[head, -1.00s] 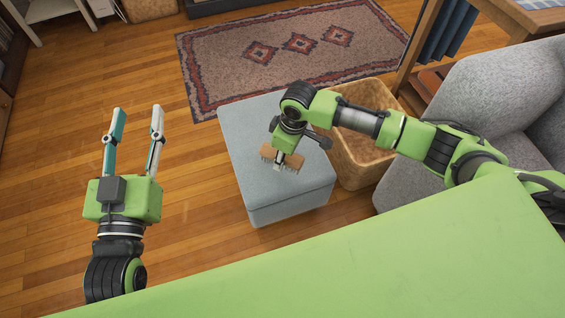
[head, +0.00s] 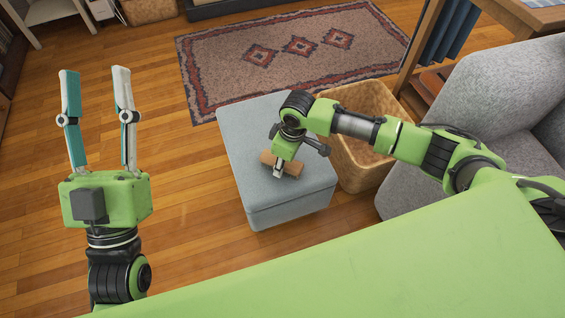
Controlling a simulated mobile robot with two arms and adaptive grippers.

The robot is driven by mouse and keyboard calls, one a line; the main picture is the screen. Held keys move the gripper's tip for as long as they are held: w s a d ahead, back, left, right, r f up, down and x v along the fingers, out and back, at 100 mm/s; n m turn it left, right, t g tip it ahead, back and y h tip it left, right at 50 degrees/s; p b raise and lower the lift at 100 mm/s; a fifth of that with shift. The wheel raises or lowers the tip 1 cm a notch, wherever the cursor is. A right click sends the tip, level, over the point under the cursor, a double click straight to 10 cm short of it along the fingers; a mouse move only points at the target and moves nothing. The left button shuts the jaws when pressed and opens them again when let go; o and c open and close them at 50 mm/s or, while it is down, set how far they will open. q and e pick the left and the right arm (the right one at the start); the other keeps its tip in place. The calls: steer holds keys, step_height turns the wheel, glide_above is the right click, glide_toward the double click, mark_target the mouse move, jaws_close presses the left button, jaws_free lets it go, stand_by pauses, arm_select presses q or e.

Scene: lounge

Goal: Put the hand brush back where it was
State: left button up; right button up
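The hand brush (head: 268,158) shows as a small brown wooden block over the top of the grey-blue ottoman (head: 245,130). My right gripper (head: 279,170) points down at it, with one pale finger on the block's near side. The far finger is hidden behind the gripper body. The gripper appears closed around the block. I cannot tell whether the brush touches the ottoman, and its bristles are hidden. My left gripper (head: 95,75) is open and empty over the wood floor at the left, far from the brush.
A wicker basket (head: 365,170) stands right of the ottoman, beside a grey sofa (head: 480,100). A patterned rug (head: 250,75) lies behind. The floor left of the ottoman is clear.

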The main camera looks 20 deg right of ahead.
steer(key=shift+f, duration=0.1)
steer(key=o, duration=1.2)
steer(key=shift+c, duration=0.2)
